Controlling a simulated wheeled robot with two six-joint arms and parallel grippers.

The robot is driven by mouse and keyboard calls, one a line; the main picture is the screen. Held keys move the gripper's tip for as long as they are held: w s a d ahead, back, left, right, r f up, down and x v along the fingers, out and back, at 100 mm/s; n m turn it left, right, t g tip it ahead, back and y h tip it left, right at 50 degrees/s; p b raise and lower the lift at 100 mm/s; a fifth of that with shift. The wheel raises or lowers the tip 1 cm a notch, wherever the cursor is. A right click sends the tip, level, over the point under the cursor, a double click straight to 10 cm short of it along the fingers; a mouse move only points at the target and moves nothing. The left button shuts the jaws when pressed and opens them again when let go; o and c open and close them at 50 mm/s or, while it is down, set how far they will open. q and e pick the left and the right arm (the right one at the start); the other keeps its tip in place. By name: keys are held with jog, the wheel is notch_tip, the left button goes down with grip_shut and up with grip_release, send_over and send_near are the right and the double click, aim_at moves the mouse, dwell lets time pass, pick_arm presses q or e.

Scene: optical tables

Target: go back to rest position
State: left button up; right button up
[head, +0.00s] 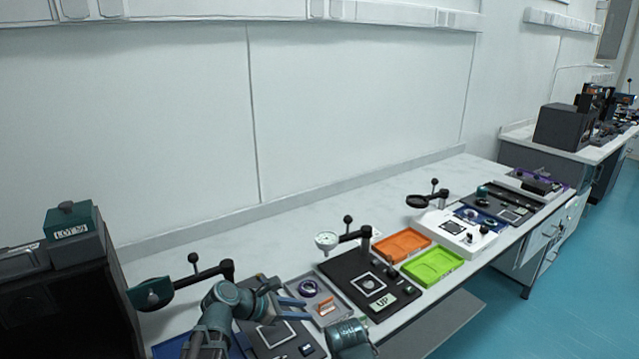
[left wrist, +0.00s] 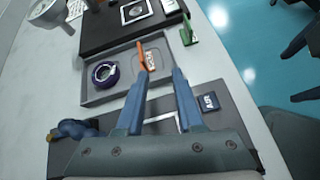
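My left gripper (head: 296,308) is above the near part of the bench, by the grey tray (head: 338,317). In the left wrist view its two blue fingers (left wrist: 161,72) are spread with a gap between them, and nothing shows held. The tray holds a purple ring (head: 309,288) and a small orange piece (head: 326,306). In the left wrist view the ring (left wrist: 103,75) lies left of the fingers, and the orange piece (left wrist: 145,58) appears just beyond the left fingertip.
A black fixture with an UP label (head: 383,302), an orange tray (head: 402,244) and a green tray (head: 433,266) stand along the bench to the right. A magnifier arm (head: 215,277) reaches over the bench at left. A dark cabinet (head: 68,300) stands far left.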

pick_arm(q)
jog(key=s+d+m+g, duration=0.1)
jog(key=s+m, duration=0.1)
jog(key=s+d+f+m+g+y+p, duration=0.1)
jog(key=m, duration=0.1)
jog(key=s+d+m+p, duration=0.1)
jog(key=s+m, duration=0.1)
jog(key=shift+s+d+f+m+g+y, duration=0.2)
jog(key=shift+s+m+g+y, duration=0.15)
jog(key=shift+m+g+y, duration=0.05)
jog(key=s+m+y, duration=0.1)
jog(key=m, duration=0.1)
jog(key=s+m+g+p, duration=0.1)
jog(key=s+m, duration=0.1)
jog(key=s+f+m+y+p, duration=0.1)
jog(key=s+m, duration=0.1)
jog(key=shift+d+f+g+y, duration=0.1)
jog(key=shift+d+g+y, duration=0.2)
jog(key=shift+d+g, duration=0.1)
jog(key=s+a+m+y+p, duration=0.1)
jog(key=s+m+y, duration=0.2)
jog(key=m, duration=0.3)
jog(key=s+a+r+m+g+y+p, duration=0.1)
jog(key=s+a+m+y+p, duration=0.1)
jog(key=s+m, duration=0.3)
jog(key=shift+a+r+m+g+y, duration=0.25)
jog(key=shift+m+y, duration=0.45)
jog(key=shift+m, duration=0.4)
